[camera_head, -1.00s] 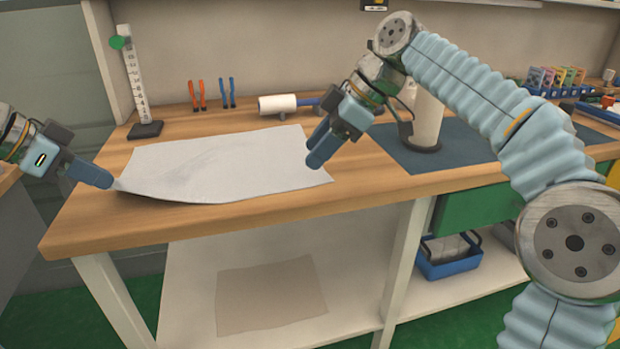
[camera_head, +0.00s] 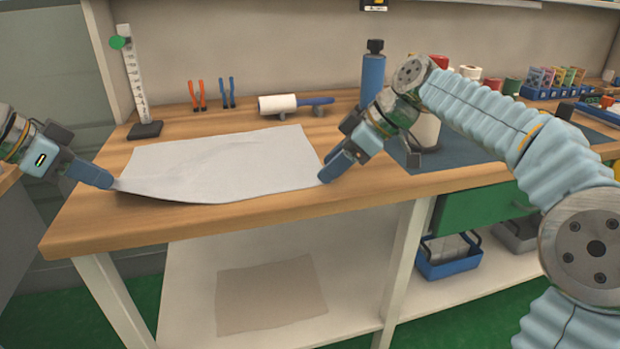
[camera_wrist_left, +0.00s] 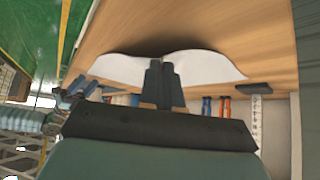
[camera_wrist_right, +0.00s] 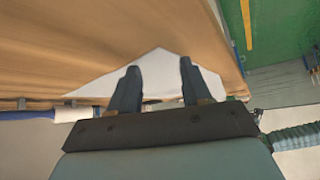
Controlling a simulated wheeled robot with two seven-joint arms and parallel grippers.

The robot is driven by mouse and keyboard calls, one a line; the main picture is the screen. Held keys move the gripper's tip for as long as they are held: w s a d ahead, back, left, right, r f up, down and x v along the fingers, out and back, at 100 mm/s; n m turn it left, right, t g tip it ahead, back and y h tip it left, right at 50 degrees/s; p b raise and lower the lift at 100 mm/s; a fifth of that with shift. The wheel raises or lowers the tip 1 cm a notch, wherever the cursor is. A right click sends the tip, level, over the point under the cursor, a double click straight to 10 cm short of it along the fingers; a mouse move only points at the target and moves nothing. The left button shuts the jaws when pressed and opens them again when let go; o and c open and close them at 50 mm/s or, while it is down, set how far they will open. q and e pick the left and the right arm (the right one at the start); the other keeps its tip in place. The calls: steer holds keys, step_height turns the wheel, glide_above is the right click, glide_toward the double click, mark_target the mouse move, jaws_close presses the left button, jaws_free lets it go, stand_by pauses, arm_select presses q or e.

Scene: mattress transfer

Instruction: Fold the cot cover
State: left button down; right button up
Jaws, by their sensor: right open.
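The cot cover (camera_head: 220,165) is a pale grey-white sheet lying spread on the wooden bench. Its near left corner is slightly raised where my left gripper (camera_head: 108,184) is shut on it; the left wrist view shows the cover (camera_wrist_left: 210,66) humped around the closed fingers (camera_wrist_left: 162,68). My right gripper (camera_head: 325,178) is at the near right corner. In the right wrist view its fingers (camera_wrist_right: 156,75) are apart, with a pointed corner of the cover (camera_wrist_right: 158,62) between them. I cannot tell whether they touch the cloth.
Behind the cover are a lint roller (camera_head: 285,104), orange and blue pliers (camera_head: 228,92) and an upright ruler stand (camera_head: 136,80). A blue bottle (camera_head: 372,75) and dark mat (camera_head: 455,150) are at right. A beige cloth (camera_head: 270,292) lies on the lower shelf.

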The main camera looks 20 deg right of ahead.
steer(key=shift+w+a+f, duration=0.15)
steer(key=shift+a+f, duration=0.15)
steer(key=shift+f, duration=0.1)
arm_select(q)
steer(key=shift+s, duration=0.1)
arm_select(e)
jaws_close()
stand_by(0.5)
steer(key=shift+w+r, duration=0.15)
steer(key=shift+r, duration=0.25)
step_height(320, 180, up, 4)
steer(key=shift+r, duration=0.1)
arm_select(q)
steer(key=c, duration=1.3)
jaws_free()
